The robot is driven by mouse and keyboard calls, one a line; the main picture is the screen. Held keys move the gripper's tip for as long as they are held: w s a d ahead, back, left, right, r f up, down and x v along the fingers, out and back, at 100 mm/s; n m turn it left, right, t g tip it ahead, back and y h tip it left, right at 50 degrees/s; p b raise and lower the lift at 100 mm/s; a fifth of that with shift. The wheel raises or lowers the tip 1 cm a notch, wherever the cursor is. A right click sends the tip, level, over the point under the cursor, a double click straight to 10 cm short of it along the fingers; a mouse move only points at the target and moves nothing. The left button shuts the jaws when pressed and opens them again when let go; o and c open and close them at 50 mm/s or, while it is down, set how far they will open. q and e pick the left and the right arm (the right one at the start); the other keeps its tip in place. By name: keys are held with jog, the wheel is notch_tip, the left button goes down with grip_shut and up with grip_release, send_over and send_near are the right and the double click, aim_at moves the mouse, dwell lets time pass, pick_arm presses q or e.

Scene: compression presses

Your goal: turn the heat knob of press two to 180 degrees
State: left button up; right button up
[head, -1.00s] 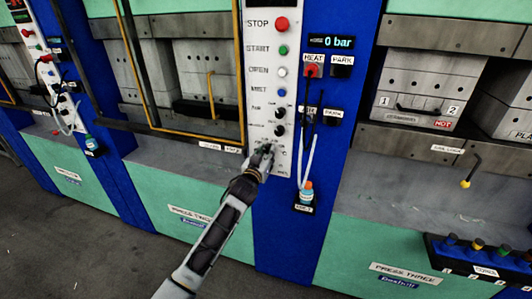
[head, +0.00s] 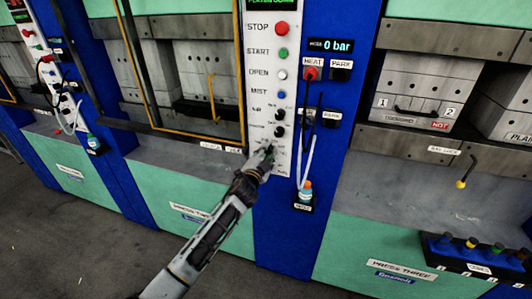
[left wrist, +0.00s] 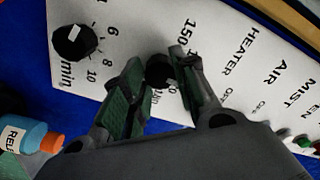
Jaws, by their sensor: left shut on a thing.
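The white control panel (head: 292,100) stands on a blue column in the head view. My left gripper (head: 264,156) is at the low end of this panel, its arm reaching up from below. In the left wrist view, the gripper (left wrist: 158,82) is shut on a black heat knob (left wrist: 158,70), with one green-padded finger on each side. A 150 mark shows beside the knob; other scale numbers are partly hidden by the fingers, and I cannot read the exact setting. My right gripper is in neither view.
A second black knob (left wrist: 74,42) with a minute scale sits close by. Black knobs and colored buttons (head: 282,51) rise above the gripper. A small orange-capped bottle (head: 304,191) and hanging cables (head: 309,150) are just right of the panel. The grey ledge (head: 185,157) is clear.

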pick_arm(q)
jog(key=m+p, duration=0.1)
jog(key=m, duration=0.3)
jog(key=shift+m, duration=0.3)
jog(key=m+p, duration=0.1)
jog(key=m, duration=0.2)
jog(key=shift+m, duration=0.4)
jog(key=m+p, duration=0.1)
jog(key=m, duration=0.2)
jog(key=shift+f+m, duration=0.1)
jog(key=shift+m, duration=0.9)
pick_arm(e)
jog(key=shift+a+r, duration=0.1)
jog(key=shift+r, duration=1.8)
pick_arm(q)
jog(key=shift+p, duration=0.3)
jog(key=o, duration=1)
jog(key=shift+c, duration=0.2)
jog(key=shift+o, duration=0.3)
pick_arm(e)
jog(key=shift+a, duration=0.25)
